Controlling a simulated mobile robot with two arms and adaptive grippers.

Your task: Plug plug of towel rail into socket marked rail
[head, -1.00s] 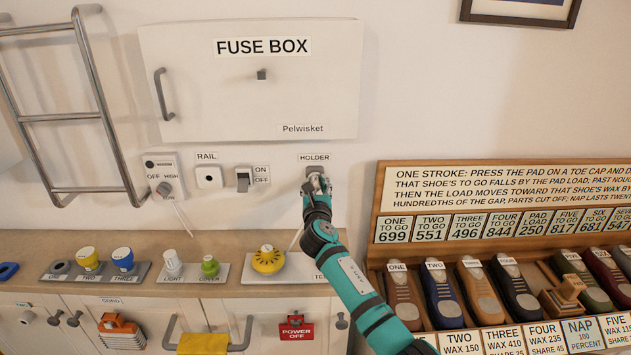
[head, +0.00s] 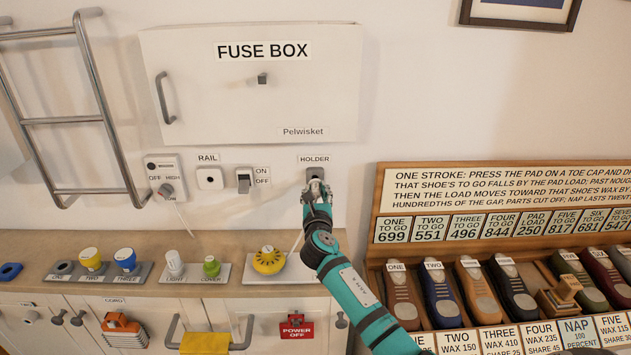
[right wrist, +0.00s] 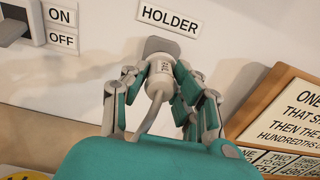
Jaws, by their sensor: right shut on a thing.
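My right gripper (head: 316,190) is shut on a white plug (right wrist: 160,73) just in front of the grey holder (head: 315,174) under the HOLDER label. In the right wrist view the plug points at the holder (right wrist: 165,45), and I cannot tell whether its tip is still inside. A pale cord (right wrist: 150,115) runs down from the plug. The socket marked RAIL (head: 209,178) is a white square with a dark centre hole, empty, on the wall to the left. The metal towel rail (head: 97,90) hangs at the far left. My left gripper is not in view.
An ON/OFF switch (head: 244,182) sits between the RAIL socket and the holder. The fuse box (head: 250,110) is above. A dial panel (head: 165,178) is left of the socket. A counter (head: 210,288) with knobs lies below, and a shoe rack (head: 375,250) stands at right.

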